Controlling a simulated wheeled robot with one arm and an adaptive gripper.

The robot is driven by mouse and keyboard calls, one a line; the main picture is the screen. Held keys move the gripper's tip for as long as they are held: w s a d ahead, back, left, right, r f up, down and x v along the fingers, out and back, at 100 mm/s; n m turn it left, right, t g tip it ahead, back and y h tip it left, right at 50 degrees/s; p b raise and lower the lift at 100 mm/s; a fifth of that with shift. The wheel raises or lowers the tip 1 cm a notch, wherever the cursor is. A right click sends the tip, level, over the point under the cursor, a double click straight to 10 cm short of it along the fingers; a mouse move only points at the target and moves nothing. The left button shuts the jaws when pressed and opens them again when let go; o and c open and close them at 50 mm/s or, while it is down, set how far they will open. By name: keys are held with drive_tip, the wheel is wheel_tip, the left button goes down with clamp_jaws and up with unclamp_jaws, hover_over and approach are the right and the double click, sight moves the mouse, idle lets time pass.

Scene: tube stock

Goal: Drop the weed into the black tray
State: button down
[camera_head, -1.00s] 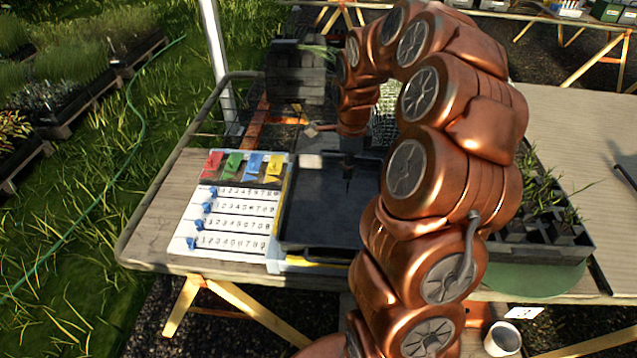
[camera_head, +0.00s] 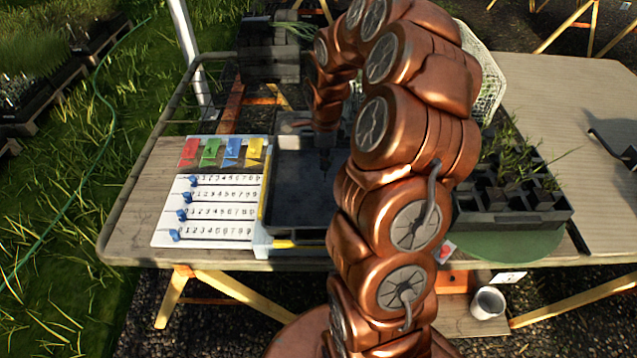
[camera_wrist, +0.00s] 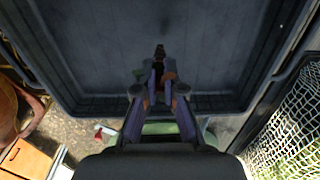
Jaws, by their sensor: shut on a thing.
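The black tray (camera_head: 296,215) lies on the table left of my arm, and its right part is hidden behind the arm. In the wrist view the tray (camera_wrist: 90,45) fills the upper picture. My gripper (camera_head: 325,172) points down over the tray. In the wrist view my gripper (camera_wrist: 159,78) is shut on a small dark, brownish thing, taken as the weed (camera_wrist: 160,55), in front of the tray floor.
A white board with coloured flags and number sliders (camera_head: 212,205) lies left of the tray. A dark cell tray with green seedlings (camera_head: 520,205) stands right of my arm. A white mesh basket (camera_head: 490,85) is behind the arm. A grey cup (camera_head: 488,302) is below the table edge.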

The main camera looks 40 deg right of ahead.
drive_tip(key=c, duration=1.2)
unclamp_jaws()
drive_tip(key=shift+f, duration=0.1)
wheel_tip(320, 180, up, 12)
drive_tip(key=s+a+r+n+g, duration=0.1)
drive_tip(key=s+a+r+n, duration=0.2)
drive_tip(key=s+a+n, duration=1.6)
drive_tip(key=s+a+f+n, duration=0.2)
drive_tip(key=s+n, duration=0.4)
drive_tip(key=s, duration=0.3)
drive_tip(key=shift+a+g, duration=0.4)
drive_tip(key=shift+a, duration=0.35)
